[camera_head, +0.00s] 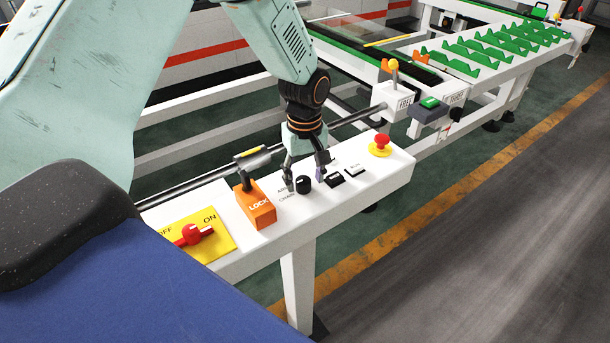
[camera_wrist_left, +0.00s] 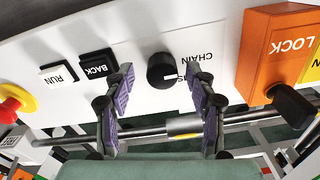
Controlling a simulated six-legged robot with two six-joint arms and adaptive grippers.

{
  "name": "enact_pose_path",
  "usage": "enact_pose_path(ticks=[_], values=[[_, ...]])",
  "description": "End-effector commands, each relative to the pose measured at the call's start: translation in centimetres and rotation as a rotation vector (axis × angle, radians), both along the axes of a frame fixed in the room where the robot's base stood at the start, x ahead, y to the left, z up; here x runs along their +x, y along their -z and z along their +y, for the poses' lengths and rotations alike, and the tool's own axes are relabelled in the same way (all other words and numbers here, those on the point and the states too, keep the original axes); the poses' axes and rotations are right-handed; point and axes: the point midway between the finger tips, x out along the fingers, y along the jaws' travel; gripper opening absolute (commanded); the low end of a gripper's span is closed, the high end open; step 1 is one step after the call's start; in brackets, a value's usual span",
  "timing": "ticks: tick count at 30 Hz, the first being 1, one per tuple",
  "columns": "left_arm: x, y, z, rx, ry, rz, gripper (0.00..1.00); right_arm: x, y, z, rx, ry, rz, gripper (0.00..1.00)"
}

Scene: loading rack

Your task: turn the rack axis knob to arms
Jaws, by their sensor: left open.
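The rack axis knob (camera_head: 303,185) is small, round and black, on the white control panel. Printed labels stand beside it; CHAIN reads clearly, and the other is partly hidden by a finger in the wrist view. My left gripper (camera_head: 305,181) is open over the knob, one finger on each side. In the left wrist view the knob (camera_wrist_left: 161,71) sits between the purple-padded fingertips (camera_wrist_left: 160,78), with gaps on both sides. Its pale mark points right, towards the labels; I cannot tell which label it is set on. My right gripper is not in view.
An orange LOCK block (camera_head: 256,204) with a black lever stands left of the knob. A yellow plate with a red switch (camera_head: 193,234) is at the near left.

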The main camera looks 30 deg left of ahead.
Motion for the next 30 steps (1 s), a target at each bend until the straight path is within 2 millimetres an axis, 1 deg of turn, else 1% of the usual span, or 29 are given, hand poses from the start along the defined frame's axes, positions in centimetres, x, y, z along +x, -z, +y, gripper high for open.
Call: enact_pose_path(ticks=[1,4,12,30], values=[[0.0,0.4,0.02,0.001,0.0,0.001,0.56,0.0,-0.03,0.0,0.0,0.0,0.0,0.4],[0.12,0.78,0.06,0.0,0.0,0.0,0.56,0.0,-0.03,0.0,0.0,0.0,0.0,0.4],[0.36,0.84,0.18,0.0,0.0,-0.001,0.55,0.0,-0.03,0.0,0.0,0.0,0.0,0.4],[0.38,0.81,0.25,0.001,0.0,-0.001,0.04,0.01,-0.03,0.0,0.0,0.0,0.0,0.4]])
